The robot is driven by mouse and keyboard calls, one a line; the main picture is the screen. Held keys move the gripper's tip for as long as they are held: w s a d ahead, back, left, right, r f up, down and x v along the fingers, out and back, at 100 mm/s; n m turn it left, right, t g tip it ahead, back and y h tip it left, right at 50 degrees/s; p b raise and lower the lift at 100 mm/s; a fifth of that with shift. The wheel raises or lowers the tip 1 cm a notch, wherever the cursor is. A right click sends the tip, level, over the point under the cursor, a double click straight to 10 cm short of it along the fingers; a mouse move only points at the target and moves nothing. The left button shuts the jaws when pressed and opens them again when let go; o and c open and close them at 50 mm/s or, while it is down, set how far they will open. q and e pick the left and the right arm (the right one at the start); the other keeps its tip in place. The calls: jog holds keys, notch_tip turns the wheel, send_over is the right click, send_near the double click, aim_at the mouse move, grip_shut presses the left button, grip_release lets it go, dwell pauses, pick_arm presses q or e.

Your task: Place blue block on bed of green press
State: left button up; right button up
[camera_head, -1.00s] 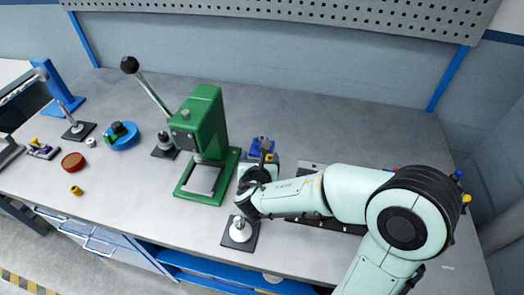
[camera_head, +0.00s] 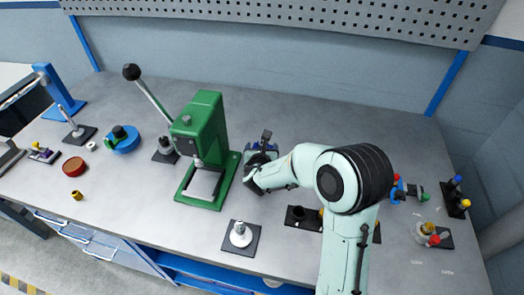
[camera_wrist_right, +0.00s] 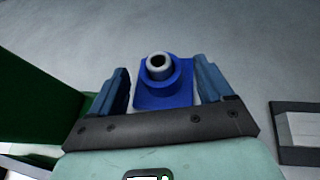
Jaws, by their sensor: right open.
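The green press (camera_head: 208,122) stands left of my right arm, with its long lever raised to the upper left. Its pale bed (camera_head: 203,183) looks empty under the ram. The blue block (camera_wrist_right: 183,97), a square base with a round collar and a grey-rimmed hole, lies between the two blue fingers of my right gripper (camera_wrist_right: 162,75). Small gaps show beside it, and the fingers are open. In the head view my right gripper (camera_head: 261,153) is just right of the press and largely covers the block. My left gripper is not in view.
A metal knob on a dark plate (camera_head: 240,238) stands near the front edge. A dark tray (camera_head: 303,218) is partly behind my arm. Coloured parts (camera_head: 433,234) stand at the right. A blue disc (camera_head: 122,140) and a red disc (camera_head: 74,166) lie at the left.

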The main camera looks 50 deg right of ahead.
grip_shut()
jog(key=shift+r, duration=0.15)
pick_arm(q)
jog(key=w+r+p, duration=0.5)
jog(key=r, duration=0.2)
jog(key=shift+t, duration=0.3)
pick_arm(e)
notch_tip(320, 180, up, 20)
